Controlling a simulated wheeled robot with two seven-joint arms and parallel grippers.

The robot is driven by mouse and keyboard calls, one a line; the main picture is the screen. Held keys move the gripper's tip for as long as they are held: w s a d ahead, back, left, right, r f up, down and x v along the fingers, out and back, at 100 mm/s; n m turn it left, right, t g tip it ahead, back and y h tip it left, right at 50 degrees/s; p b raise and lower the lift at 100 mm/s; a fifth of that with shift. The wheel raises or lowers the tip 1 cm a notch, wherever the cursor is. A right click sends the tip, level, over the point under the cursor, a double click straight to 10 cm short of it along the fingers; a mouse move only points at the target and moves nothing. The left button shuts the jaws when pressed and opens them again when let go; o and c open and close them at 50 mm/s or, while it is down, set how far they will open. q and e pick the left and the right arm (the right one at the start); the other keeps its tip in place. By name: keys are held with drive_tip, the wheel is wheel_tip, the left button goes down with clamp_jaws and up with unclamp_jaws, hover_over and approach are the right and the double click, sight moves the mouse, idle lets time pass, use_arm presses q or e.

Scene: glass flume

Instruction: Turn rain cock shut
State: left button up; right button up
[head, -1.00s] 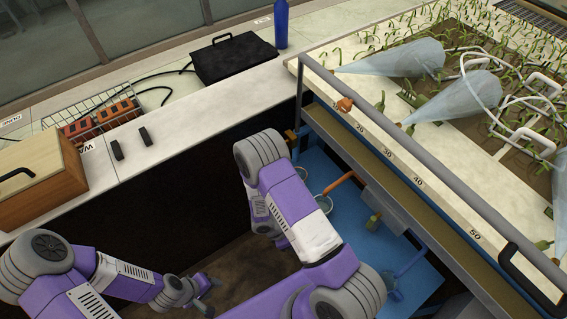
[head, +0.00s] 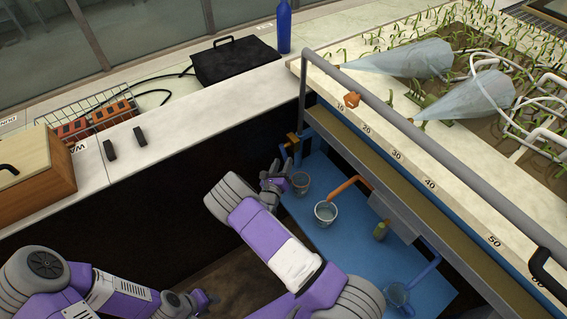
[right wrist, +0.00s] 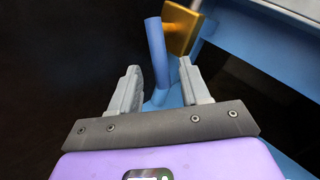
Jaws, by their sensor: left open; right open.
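A brass-coloured block (head: 292,139) with blue parts sits at the near-left corner of the flume frame; I take it for the rain cock. In the right wrist view the brass block (right wrist: 181,28) is beyond the fingers, and a blue lever (right wrist: 157,52) stands upright beside it. My right gripper (head: 275,174) is open just below the block in the head view. In the right wrist view its fingers (right wrist: 160,88) lie on either side of the blue lever's lower part; I see no clear contact. My left gripper (head: 211,299) is open, low and away from the cock.
A blue shelf (head: 335,245) under the flume carries cups, one (head: 326,212) below an orange pipe (head: 349,186). A grey rail (head: 400,120) runs along the flume edge above. A white counter (head: 200,115) with a black case (head: 236,61) lies to the left.

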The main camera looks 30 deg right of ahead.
drive_tip(key=shift+x, duration=0.85)
clamp_jaws()
